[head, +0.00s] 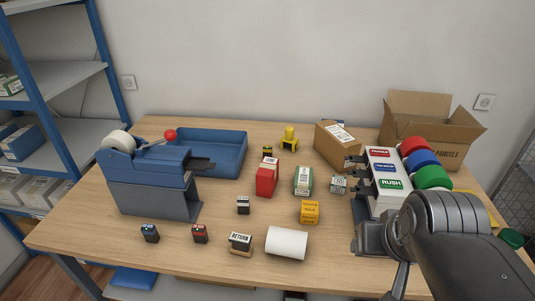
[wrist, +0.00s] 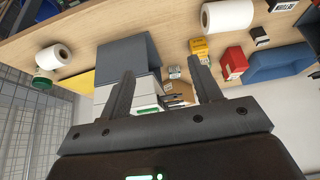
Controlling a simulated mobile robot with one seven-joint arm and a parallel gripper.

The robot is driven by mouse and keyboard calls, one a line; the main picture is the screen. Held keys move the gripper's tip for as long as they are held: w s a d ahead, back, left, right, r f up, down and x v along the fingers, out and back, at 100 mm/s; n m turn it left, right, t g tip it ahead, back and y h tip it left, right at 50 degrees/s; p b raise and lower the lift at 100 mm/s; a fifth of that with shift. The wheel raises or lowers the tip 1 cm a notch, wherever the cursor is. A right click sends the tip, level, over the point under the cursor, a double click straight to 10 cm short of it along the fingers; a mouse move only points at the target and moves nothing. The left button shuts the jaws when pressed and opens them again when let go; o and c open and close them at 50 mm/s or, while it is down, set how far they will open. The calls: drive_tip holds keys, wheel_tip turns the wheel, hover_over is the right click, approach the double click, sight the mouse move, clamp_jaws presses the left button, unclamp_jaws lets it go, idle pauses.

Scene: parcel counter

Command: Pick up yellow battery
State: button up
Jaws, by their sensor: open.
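A small black block with a yellow top (head: 268,151), which looks like the yellow battery, stands at the back middle of the table, behind the red box and by the blue tray's right end. I cannot make it out in the wrist view. My gripper (wrist: 163,88) is open, with nothing between its two fingers. In the head view it is at the front right, well to the right and front of the battery. Similar small blocks stand nearer the front left: one with a blue top (head: 150,233), one red (head: 200,234), one whitish (head: 243,205).
The blue tray (head: 225,140) and a blue-grey dispenser (head: 150,180) are left. A label stand (head: 385,195) and cartons (head: 338,145) are right. A yellow stand (head: 289,138) is behind.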

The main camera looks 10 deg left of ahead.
drive_tip(key=w+a+r, duration=0.1)
drive_tip(key=w+r, duration=0.2)
drive_tip(key=w, duration=0.4)
drive_tip(key=w+a+r, duration=0.2)
drive_tip(key=w, duration=0.5)
drive_tip(key=g, duration=0.1)
hover_over(267, 148)
drive_tip(key=s, duration=0.3)
wheel_tip(267, 148, down, 16)
drive_tip(key=x, duration=0.5)
drive_tip(key=shift+d+f, duration=0.15)
drive_tip(key=shift+d, duration=0.05)
drive_tip(key=shift+a+x, duration=0.2)
drive_tip(key=shift+x, duration=2.45)
drive_tip(key=shift+c, duration=0.2)
drive_tip(key=c, duration=1.1)
